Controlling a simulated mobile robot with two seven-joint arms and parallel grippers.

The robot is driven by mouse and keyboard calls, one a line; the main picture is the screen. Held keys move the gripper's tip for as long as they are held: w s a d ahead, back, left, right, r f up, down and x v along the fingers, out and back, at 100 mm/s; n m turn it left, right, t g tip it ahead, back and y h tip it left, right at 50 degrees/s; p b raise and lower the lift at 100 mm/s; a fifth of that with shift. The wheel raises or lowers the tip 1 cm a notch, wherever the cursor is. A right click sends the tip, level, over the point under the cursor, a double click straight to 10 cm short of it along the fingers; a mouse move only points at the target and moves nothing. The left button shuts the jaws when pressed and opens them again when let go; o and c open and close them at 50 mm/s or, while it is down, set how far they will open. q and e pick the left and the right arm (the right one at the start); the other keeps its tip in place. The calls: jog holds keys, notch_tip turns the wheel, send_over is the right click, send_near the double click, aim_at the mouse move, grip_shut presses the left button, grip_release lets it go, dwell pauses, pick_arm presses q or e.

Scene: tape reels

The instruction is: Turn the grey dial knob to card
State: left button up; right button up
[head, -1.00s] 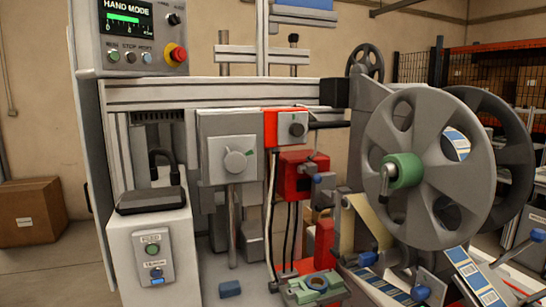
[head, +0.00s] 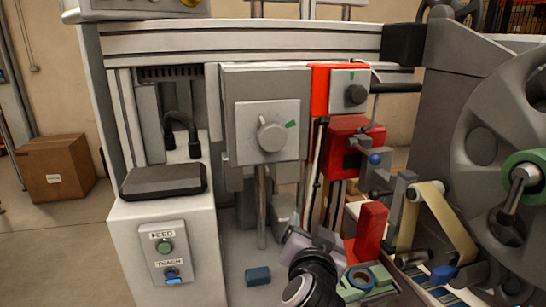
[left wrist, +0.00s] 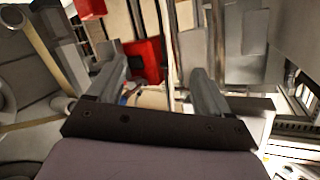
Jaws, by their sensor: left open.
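The grey dial knob (head: 271,135) sits on a light square plate (head: 252,146) on the front of a grey box in the head view. A green mark (head: 291,124) is on the plate at the knob's upper right. No lettering is readable there. My left gripper (head: 315,242) is low in the head view, below and right of the knob and apart from it. In the left wrist view its two fingers (left wrist: 158,84) are spread with nothing held between them. I cannot make out the knob in the left wrist view. My right gripper is not in view.
A dark knob (head: 356,94) on a red-backed box is right of the dial. A red block (head: 370,231) and a tape roller (head: 430,190) stand near my gripper. A large reel (head: 500,140) is at right. A white cabinet (head: 200,220) with buttons is at left.

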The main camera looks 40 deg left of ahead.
pick_arm(q)
notch_tip(320, 180, up, 10)
jog(key=s+a+n+y, duration=0.1)
jog(key=a+n+y, duration=0.1)
jog(key=n+y, duration=0.2)
jog(key=n+g+y, duration=0.2)
jog(key=n+y, duration=0.1)
jog(key=n, duration=0.2)
send_near(274, 137)
jog(key=x, duration=0.3)
jog(key=p+x, duration=0.2)
jog(key=x, duration=0.4)
jog(key=shift+w+a, duration=0.1)
jog(key=shift+a, duration=0.15)
jog(key=c, duration=1)
